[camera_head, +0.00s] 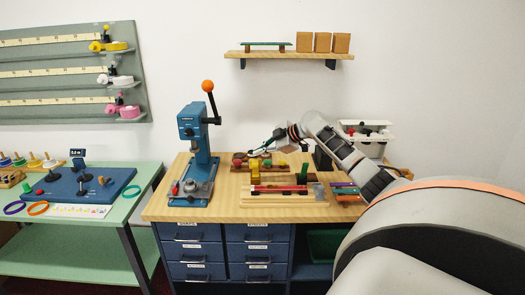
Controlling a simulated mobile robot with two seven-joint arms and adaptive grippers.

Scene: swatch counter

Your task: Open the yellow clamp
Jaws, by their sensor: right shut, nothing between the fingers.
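A yellow clamp (106,43) is at the right end of the top rail on the grey-green wall board. It has a yellow knob on top and a yellow round part beside it. It is too small to tell whether it is open or shut. My right gripper (257,150) is shut and empty above the wooden workbench, far to the right of the clamp and lower in the picture. My left gripper is not in view.
A blue press (197,150) with an orange-knobbed lever stands between my right gripper and the board. White (118,80) and pink (127,112) parts sit on the lower rails. A green table (144,178) with a blue fixture (75,184) stands below the board.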

